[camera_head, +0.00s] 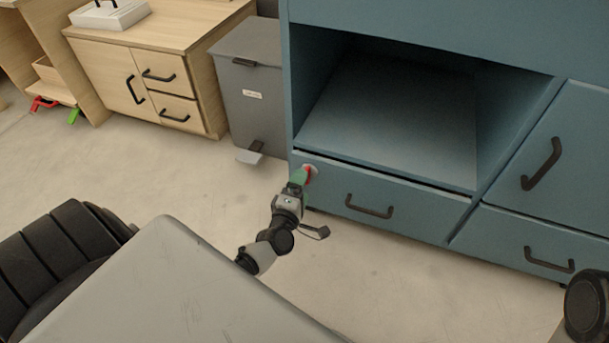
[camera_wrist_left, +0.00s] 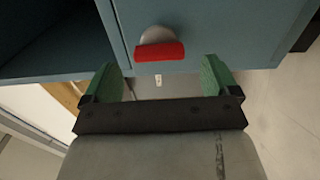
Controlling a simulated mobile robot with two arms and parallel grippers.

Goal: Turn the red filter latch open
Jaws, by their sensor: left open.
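The red filter latch (camera_wrist_left: 160,52) is a short red bar on a grey round knob (camera_wrist_left: 157,35) on the blue cabinet front. In the head view the red latch (camera_head: 310,171) shows at the left end of the lower drawer front, partly covered by my gripper. My left gripper (camera_head: 302,177) has green fingers and reaches up to the latch. In the left wrist view my left gripper (camera_wrist_left: 162,78) is open, with the latch ahead, roughly centred between the fingertips. No contact shows. My right gripper is not in view.
The blue cabinet (camera_head: 430,218) has an open bay above the drawer and dark handles. A grey pedal bin (camera_head: 252,85) stands to its left, then a wooden cabinet (camera_head: 110,75). The floor (camera_head: 180,175) in front is clear.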

